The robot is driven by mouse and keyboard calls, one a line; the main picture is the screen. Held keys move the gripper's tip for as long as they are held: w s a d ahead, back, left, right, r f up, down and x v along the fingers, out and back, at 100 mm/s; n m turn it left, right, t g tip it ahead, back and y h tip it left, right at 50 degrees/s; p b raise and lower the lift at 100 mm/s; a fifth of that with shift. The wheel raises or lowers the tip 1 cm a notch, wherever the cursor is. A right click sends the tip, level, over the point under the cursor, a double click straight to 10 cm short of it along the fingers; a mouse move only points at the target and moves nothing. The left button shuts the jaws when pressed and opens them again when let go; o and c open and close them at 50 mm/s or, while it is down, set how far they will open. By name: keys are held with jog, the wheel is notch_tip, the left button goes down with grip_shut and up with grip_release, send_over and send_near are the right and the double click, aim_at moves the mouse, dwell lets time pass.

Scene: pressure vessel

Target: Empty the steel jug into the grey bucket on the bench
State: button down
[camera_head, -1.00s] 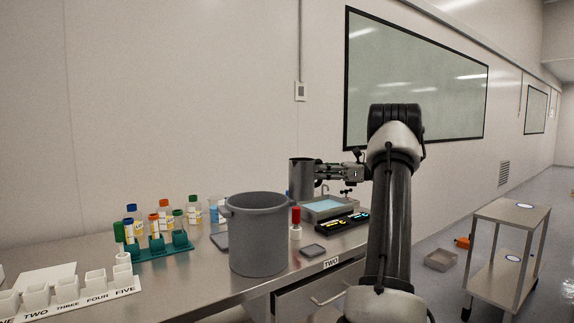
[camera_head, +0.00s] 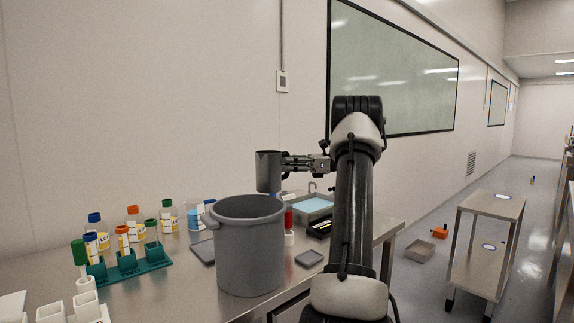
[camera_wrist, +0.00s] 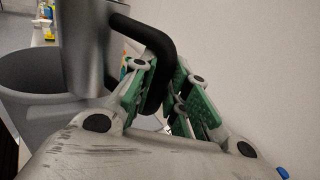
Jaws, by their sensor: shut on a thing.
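The steel jug (camera_head: 268,172) is held upright above and just behind the grey bucket's rim in the head view. My gripper (camera_head: 311,164) is shut on the jug's black handle from the right. In the wrist view the jug (camera_wrist: 84,45) stands upright at the upper left, and my gripper's green-padded fingers (camera_wrist: 165,88) close around its handle. The grey bucket (camera_head: 248,255) stands upright on the steel bench (camera_head: 190,285); it also shows in the wrist view (camera_wrist: 45,120) at the left, beyond and below the jug. The insides of jug and bucket are hidden.
A teal rack (camera_head: 135,270) with several capped bottles stands left of the bucket. A red-capped bottle (camera_head: 289,232), a small grey dish (camera_head: 309,258) and a sink with blue water (camera_head: 308,206) lie to its right. A steel trolley (camera_head: 485,245) stands on the floor at right.

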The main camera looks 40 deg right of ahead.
aim_at(285, 152)
jog(key=shift+d, duration=0.1)
jog(key=shift+s+a+r+n+g+h, duration=0.15)
jog(key=shift+a+r+n+g+h, duration=0.2)
jog(key=shift+r, duration=0.35)
jog(key=shift+s+a+r+n+g+h, duration=0.15)
jog(key=shift+r+n, duration=0.3)
jog(key=shift+r, duration=0.25)
jog(key=shift+s+a+r+n+h, duration=0.3)
jog(key=shift+a+r+n+h, duration=0.3)
jog(key=shift+a+r+n, duration=0.3)
jog(key=shift+r, duration=0.15)
jog(key=shift+s+a+r+n+h, duration=0.15)
jog(key=shift+a+r+n+h, duration=0.1)
jog(key=shift+a+r, duration=0.25)
jog(key=shift+s+a+r+n+h, duration=0.15)
jog(key=shift+a+r+n+h, duration=0.15)
jog(key=shift+r, duration=0.3)
jog(key=shift+s+a+r+n+h, duration=0.2)
jog(key=shift+a+n, duration=0.05)
jog(key=shift+a, duration=0.2)
jog(key=shift+s+a+r+n+h, duration=0.15)
jog(key=shift+a+r+n, duration=0.05)
jog(key=shift+a, duration=0.25)
jog(key=shift+g, duration=0.3)
